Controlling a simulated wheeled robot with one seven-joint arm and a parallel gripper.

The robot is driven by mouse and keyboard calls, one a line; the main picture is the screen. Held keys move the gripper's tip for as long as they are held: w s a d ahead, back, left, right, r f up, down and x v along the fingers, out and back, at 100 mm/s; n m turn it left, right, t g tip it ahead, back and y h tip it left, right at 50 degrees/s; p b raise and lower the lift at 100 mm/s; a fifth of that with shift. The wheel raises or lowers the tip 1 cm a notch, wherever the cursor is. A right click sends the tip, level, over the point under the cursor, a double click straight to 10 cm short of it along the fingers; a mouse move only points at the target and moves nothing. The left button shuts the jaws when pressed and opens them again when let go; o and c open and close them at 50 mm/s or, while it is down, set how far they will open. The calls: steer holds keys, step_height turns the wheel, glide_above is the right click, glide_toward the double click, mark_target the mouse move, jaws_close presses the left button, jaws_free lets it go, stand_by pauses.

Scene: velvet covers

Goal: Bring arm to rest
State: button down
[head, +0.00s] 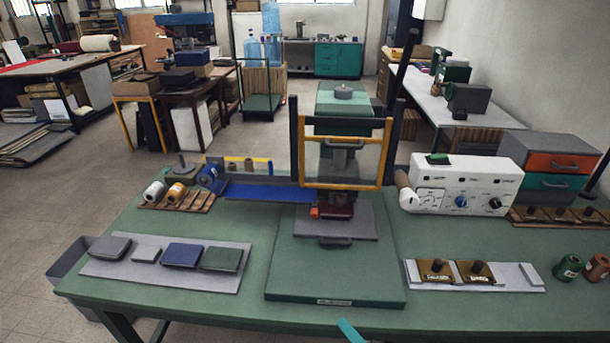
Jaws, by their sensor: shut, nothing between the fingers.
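Only a small teal tip of my gripper (350,331) shows, at the bottom edge just right of the middle. It is in front of the green table's near edge, shut, and nothing shows held in it. The rest of my arm is out of the picture. The gripper looks apart from everything on the table.
The green table (180,296) carries a press (340,250) with a yellow-framed guard (345,186) in the middle. A grey mat (105,268) with several pads lies left. A white control box (465,184) stands right. A grey strip (512,277) holds two brass blocks.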

steer(key=s+a+f+h, duration=0.3)
steer(key=s+f, duration=0.2)
steer(key=f, duration=0.2)
steer(key=s+a+f+h, duration=0.2)
steer(key=s+f+h, duration=0.1)
steer(key=s+f, duration=0.25)
steer(key=s+a+r+n+t, duration=0.1)
steer(key=s+r+n, duration=0.1)
steer(key=s, duration=0.4)
steer(key=s+a+r+n, duration=0.2)
steer(key=s+n, duration=0.2)
steer(key=s, duration=0.2)
steer(key=s+a+r+n+t, duration=0.1)
steer(key=s+a+n, duration=0.1)
steer(key=s, duration=0.4)
steer(key=shift+r+n+t+h, duration=0.3)
steer(key=shift+r+n, duration=0.1)
steer(key=shift+w, duration=0.1)
stand_by(1.1)
